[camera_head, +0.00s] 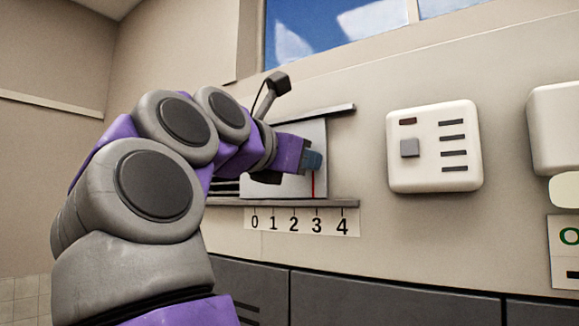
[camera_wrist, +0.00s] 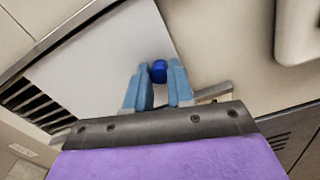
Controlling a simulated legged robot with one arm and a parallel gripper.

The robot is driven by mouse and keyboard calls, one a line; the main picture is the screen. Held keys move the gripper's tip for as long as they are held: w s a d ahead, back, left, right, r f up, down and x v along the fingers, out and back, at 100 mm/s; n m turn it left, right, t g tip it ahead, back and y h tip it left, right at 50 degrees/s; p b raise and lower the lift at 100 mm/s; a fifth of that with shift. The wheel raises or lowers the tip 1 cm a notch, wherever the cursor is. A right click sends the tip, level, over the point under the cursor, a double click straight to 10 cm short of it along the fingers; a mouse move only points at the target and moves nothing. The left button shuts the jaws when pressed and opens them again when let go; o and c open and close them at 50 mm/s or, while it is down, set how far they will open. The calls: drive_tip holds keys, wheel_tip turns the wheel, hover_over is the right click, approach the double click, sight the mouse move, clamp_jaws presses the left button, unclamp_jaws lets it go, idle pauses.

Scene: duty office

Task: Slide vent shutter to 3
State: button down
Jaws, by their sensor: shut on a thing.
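The vent shutter is a pale flat plate (camera_head: 319,140) between an upper and a lower rail. A red line (camera_head: 314,185) on it stands just above the 3 of the number scale (camera_head: 305,228), which reads 0 to 4. In the wrist view the shutter (camera_wrist: 110,60) carries a round blue knob (camera_wrist: 158,71). My gripper (camera_head: 312,161) is at the shutter's face; in the wrist view my gripper (camera_wrist: 159,78) is shut on the knob, one blue finger on each side. The knob is hidden in the head view.
Dark vent slats (camera_wrist: 32,108) show left of the shutter in the wrist view. A white wall box (camera_head: 434,147) with a grey button and dark slots is to the right. Grey cabinets (camera_head: 380,298) are below, a window (camera_head: 340,25) above.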

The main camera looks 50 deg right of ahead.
drive_tip(key=shift+r, duration=0.1)
drive_tip(key=c, duration=1.1)
unclamp_jaws()
drive_tip(key=shift+c, duration=0.2)
drive_tip(key=shift+o, duration=0.8)
drive_tip(key=s+a, duration=0.1)
drive_tip(key=a, duration=1.6)
drive_tip(key=shift+a, duration=0.25)
